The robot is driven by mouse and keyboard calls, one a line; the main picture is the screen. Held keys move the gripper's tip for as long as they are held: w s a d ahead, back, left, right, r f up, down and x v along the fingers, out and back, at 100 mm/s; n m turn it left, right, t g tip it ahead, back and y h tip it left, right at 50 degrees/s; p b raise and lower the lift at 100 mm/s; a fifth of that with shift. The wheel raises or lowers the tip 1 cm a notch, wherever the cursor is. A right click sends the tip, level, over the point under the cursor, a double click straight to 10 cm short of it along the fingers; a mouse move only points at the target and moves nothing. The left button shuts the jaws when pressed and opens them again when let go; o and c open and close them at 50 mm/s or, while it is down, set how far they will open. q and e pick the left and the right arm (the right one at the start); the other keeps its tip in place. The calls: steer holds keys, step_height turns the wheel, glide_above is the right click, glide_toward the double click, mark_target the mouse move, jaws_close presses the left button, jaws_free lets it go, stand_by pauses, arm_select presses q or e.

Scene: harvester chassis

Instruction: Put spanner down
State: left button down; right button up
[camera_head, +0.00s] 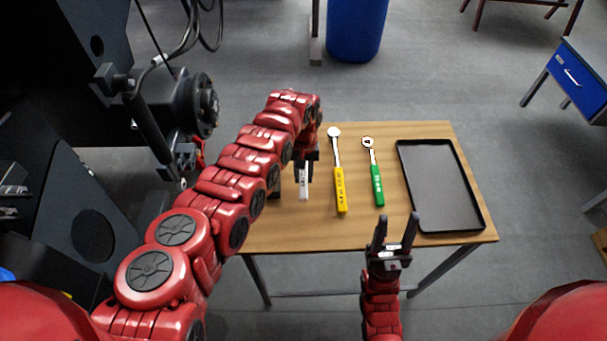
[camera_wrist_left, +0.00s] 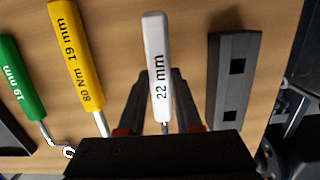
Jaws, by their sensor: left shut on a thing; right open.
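The spanner with a white handle (camera_head: 304,188) is in my left gripper (camera_head: 304,163), at the left part of the wooden table (camera_head: 290,234). In the left wrist view the handle (camera_wrist_left: 156,60) reads "22 mm" and points away from my left gripper (camera_wrist_left: 160,108). I cannot tell whether the spanner touches the table. My right gripper (camera_head: 396,228) is open and empty at the table's front edge.
A yellow-handled tool (camera_head: 340,188) and a green-handled tool (camera_head: 376,185) lie right of the white one. A black tray (camera_head: 428,228) lies at the table's right. A dark block with square holes (camera_wrist_left: 234,90) is close beside the white handle. Black machinery (camera_head: 180,105) stands left.

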arm_select(q)
steer(key=c, duration=0.6)
jaws_free()
